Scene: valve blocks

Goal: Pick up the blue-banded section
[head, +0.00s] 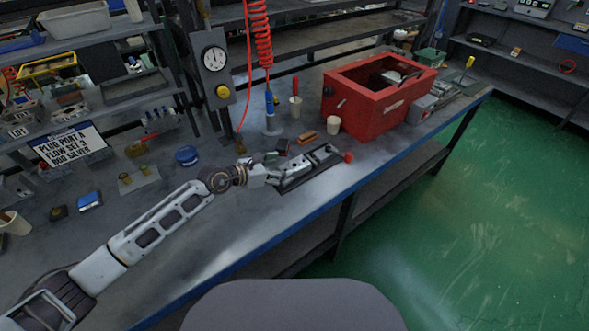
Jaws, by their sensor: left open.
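My left gripper (274,176) reaches in from the left, low over the bench, at the left end of a dark fixture. It is open, with its fingers close to the fixture's end; I cannot tell whether they touch anything. The fixture (322,168) holds a silver block (297,162) and has a red knob (348,157) at its right end. Small dark pieces (270,157) lie just behind the gripper. I cannot make out a blue band on any section at this size; the gripper may hide part of one. My right gripper is not in view.
A red open-topped box (378,107) stands at the back right of the bench (245,228). A sign (70,146) is at left. The bench front is clear.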

